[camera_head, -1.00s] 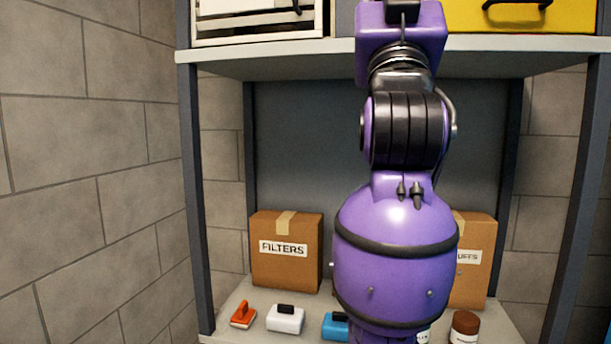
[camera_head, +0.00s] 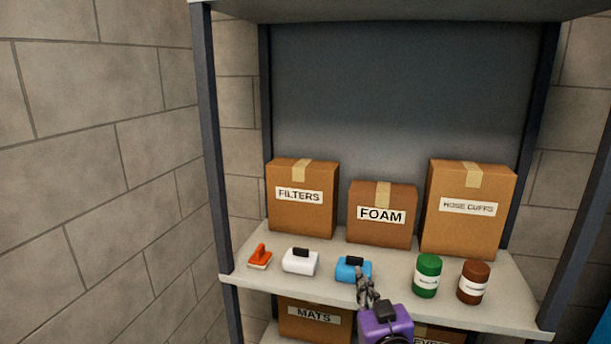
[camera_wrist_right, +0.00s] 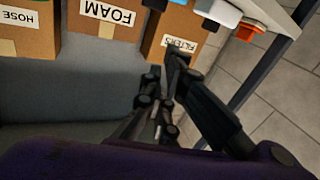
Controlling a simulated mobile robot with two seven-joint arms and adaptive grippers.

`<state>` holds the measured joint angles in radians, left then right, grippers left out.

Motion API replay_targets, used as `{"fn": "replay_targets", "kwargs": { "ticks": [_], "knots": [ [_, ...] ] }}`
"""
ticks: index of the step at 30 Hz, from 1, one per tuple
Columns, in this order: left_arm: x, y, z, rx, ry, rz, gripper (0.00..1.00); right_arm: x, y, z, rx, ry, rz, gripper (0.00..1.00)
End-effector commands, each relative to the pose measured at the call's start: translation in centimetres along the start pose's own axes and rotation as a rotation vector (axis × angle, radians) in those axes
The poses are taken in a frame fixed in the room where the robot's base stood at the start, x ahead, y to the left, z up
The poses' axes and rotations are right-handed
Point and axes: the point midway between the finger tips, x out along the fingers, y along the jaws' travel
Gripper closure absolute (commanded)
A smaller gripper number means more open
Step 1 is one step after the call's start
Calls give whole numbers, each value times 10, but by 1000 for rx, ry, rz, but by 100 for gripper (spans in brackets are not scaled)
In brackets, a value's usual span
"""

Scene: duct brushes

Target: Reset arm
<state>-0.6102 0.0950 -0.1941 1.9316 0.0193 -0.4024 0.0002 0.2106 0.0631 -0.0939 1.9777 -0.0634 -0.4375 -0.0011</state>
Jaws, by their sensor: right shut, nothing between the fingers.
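My right gripper (camera_head: 364,284) shows at the bottom centre of the head view, in front of the middle shelf's front edge. Its thin dark fingers point up toward the blue block-shaped item (camera_head: 350,270) with a black top and overlap its lower edge; I cannot tell whether they touch. The gripper is shut and empty. In the right wrist view, the dark fingers (camera_wrist_right: 168,92) show close together, with nothing held. Behind the gripper is its purple wrist. My left gripper is not in view.
The shelf (camera_head: 400,258) also holds an orange brush (camera_head: 260,257), a white item (camera_head: 300,262), a green jar (camera_head: 427,276) and a brown jar (camera_head: 473,282). Behind stand boxes marked FILTERS (camera_head: 302,215), FOAM (camera_head: 381,230) and HOSE CUFFS (camera_head: 468,225). An upright post (camera_head: 210,140) stands left.

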Motion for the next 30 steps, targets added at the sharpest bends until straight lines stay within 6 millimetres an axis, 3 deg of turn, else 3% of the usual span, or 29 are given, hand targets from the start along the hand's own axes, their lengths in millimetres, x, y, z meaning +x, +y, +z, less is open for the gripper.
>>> {"fn": "replay_targets", "kwargs": {
  "ticks": [1,6,11,15,18,21,25,30],
  "knots": [
    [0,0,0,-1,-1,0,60,-19,-1,41,13,-66,-3,100],
    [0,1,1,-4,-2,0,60,-89,-8,152,60,-259,-12,100],
    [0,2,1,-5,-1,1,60,-174,-16,241,101,-442,-9,100],
    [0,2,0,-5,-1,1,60,-257,-24,302,130,-599,0,100],
    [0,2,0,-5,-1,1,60,-310,-27,331,141,-692,10,100],
    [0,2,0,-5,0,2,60,-351,-28,348,149,-757,21,100],
    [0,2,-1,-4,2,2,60,-378,-28,358,154,-801,31,100],
    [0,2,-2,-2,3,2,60,-384,-28,361,155,-810,33,100]
  ]
}}
